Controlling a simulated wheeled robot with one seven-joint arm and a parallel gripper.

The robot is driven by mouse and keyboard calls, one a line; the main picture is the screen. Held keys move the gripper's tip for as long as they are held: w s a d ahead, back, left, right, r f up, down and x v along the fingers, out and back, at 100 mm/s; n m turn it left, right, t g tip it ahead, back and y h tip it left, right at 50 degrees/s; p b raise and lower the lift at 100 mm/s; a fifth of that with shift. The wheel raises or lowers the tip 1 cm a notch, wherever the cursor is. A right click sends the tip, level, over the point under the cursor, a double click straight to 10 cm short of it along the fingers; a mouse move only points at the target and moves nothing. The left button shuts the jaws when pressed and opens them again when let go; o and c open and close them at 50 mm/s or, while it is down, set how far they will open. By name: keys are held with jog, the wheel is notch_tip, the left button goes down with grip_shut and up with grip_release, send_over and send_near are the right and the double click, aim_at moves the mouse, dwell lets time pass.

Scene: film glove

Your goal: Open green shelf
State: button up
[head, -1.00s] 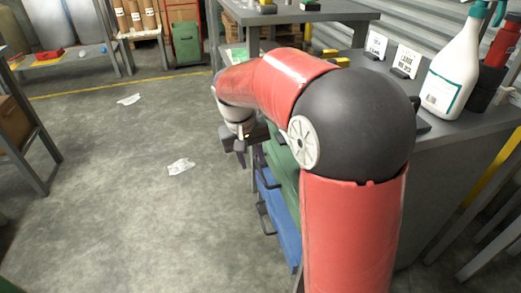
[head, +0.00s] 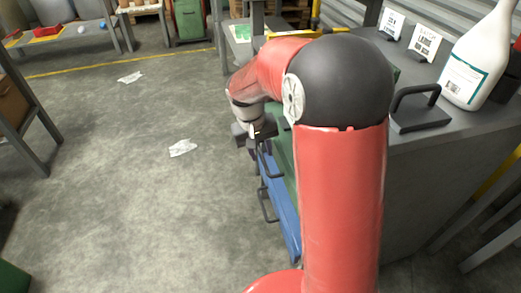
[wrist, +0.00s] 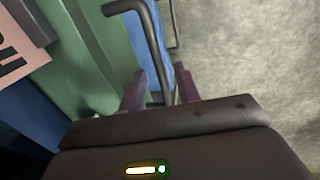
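The green shelf, a drawer front (head: 283,153), is in the side of the grey cabinet, partly hidden behind my arm. In the wrist view its green face (wrist: 98,50) fills the upper left. Its dark bar handle (wrist: 150,38) runs down between the fingers of my gripper (wrist: 160,88). The fingers are apart, with a gap visible on each side of the bar. In the head view my gripper (head: 258,138) is small and partly hidden at the green front.
A blue drawer (head: 284,215) with its own dark handle (head: 265,205) sits below the green one. The grey worktop (head: 440,125) carries a white spray bottle (head: 482,55) and a dark handled block (head: 420,108). Open floor lies left, with paper scraps (head: 182,148).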

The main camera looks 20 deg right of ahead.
grip_shut()
jog(key=shift+a, duration=0.1)
dwell(0.3)
